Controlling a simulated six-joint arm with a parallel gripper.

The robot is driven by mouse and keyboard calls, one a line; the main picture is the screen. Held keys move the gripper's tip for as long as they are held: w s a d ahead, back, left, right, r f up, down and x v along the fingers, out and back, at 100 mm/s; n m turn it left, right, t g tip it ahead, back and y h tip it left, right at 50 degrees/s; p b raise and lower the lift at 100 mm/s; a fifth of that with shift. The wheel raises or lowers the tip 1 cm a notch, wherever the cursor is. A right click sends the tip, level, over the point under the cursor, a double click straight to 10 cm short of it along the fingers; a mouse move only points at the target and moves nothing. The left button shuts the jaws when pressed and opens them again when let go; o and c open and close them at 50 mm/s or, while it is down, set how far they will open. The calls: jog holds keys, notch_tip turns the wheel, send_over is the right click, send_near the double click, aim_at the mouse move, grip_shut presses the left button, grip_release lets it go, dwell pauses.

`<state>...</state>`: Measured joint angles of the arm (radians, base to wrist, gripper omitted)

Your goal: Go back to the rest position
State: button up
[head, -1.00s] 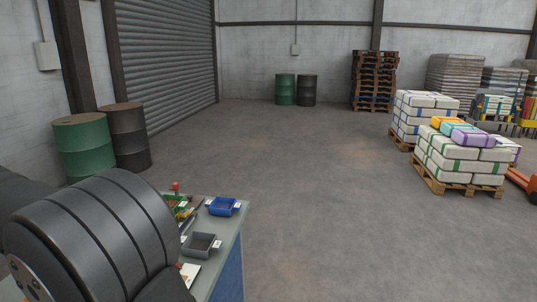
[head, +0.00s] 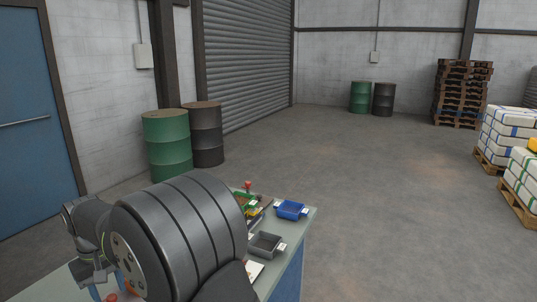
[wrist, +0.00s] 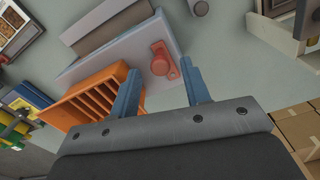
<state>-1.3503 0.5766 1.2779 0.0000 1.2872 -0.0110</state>
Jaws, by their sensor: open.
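My gripper (wrist: 160,69) is open in the wrist view, with its two blue fingers apart and nothing held between them. Beyond the fingertips, a red knob-like part (wrist: 161,62) sits on a pale blue-grey plate (wrist: 118,52). The knob appears in the gap between the fingers; I cannot tell how far off it is. An orange slotted rack (wrist: 88,97) is just left of the left finger. In the head view my own arm hides most of the near bench, and the gripper is barely visible at the bottom left.
On the bench (head: 296,258) stand a blue bin (head: 291,210), a grey bin (head: 265,246) and a green bin (head: 243,200). Cardboard boxes (wrist: 300,130) lie right of the gripper. Drums (head: 166,145) and a blue door (head: 35,110) are beyond; open floor lies right.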

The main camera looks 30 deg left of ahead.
jog(key=shift+f, duration=0.3)
jog(key=shift+r, duration=0.15)
notch_tip(320, 180, up, 17)
notch_tip(320, 180, down, 18)
jog(key=shift+r, duration=0.1)
jog(key=shift+s+r+m, duration=0.2)
jog(key=shift+r+m, duration=0.05)
jog(key=shift+m, duration=0.15)
jog(key=shift+s+a+m, duration=0.1)
jog(key=shift+s+m, duration=0.15)
jog(key=shift+m, duration=0.45)
jog(key=shift+s+m, duration=0.25)
jog(key=shift+m, duration=0.45)
